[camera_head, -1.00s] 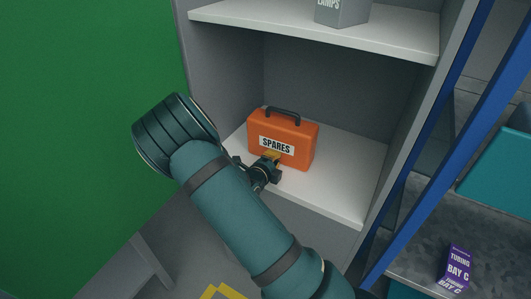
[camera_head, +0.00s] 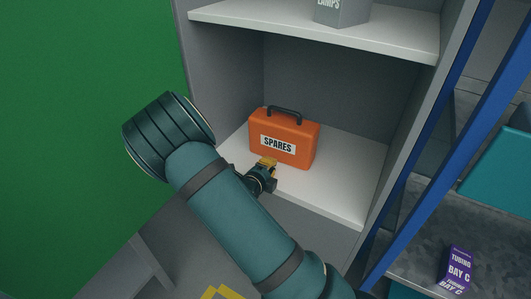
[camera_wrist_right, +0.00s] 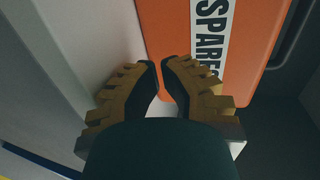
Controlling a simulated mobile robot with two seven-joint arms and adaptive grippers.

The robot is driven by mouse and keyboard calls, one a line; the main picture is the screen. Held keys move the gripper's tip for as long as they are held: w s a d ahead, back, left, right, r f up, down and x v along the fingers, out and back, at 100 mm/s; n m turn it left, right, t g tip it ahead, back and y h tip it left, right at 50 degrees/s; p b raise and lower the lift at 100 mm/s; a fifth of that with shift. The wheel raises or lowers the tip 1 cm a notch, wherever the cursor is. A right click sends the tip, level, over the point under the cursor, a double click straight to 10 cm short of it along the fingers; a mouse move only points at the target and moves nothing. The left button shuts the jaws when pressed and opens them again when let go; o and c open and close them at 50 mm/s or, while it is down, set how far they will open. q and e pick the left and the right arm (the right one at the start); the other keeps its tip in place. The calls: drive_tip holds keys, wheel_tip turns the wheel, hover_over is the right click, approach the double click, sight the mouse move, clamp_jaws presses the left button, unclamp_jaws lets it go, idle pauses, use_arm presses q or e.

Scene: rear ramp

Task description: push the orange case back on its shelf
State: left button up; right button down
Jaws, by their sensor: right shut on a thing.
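The orange case (camera_head: 284,138), with a black handle and a white SPARES label, stands upright on the lower white shelf. There is bare shelf in front of it. My right gripper (camera_head: 266,163) is low at the case's front left side. In the right wrist view its two fingers (camera_wrist_right: 162,72) are nearly together, with a narrow gap and nothing visible held between them. The orange case (camera_wrist_right: 195,40) fills the upper right there, just beyond the tips. I cannot tell whether the tips touch it. My left gripper is not in view.
Grey cabinet walls flank the case. A blue post (camera_head: 430,140) and a rack with a purple box (camera_head: 456,268) are at right. A green wall (camera_head: 80,100) is at left.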

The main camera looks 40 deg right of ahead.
drive_tip(key=s+a, duration=0.3)
drive_tip(key=a, duration=0.4)
drive_tip(key=shift+s, duration=0.25)
idle(0.3)
idle(0.4)
